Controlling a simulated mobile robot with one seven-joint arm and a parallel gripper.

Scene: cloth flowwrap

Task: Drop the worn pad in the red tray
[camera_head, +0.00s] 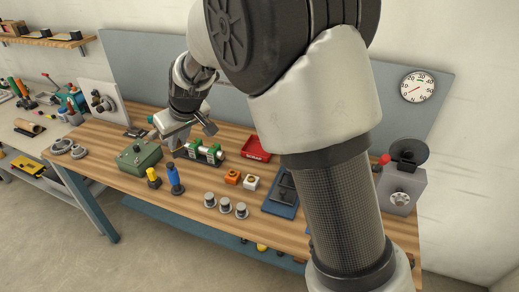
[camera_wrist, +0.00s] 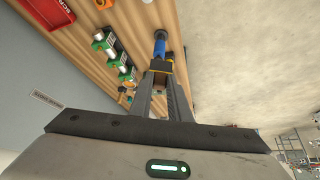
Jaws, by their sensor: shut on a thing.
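The red tray (camera_head: 256,148) lies on the wooden bench, right of the fixture with green blocks. Its corner, with white lettering, also shows at the top left of the wrist view (camera_wrist: 50,14). My gripper (camera_head: 208,127) is above the bench near that fixture, left of the tray and apart from it. In the wrist view its fingers (camera_wrist: 161,72) close on a small dark piece (camera_wrist: 160,65), which looks like the worn pad. The fingers hide most of it, and I cannot make it out in the head view.
The fixture (camera_head: 205,152) holds green blocks and white rollers. A green box (camera_head: 139,157), a blue-handled tool (camera_head: 174,178), a yellow-topped tool (camera_head: 153,178), an orange block (camera_head: 232,177) and several grey round parts (camera_head: 225,205) stand around. A blue tray (camera_head: 281,196) lies to the right.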

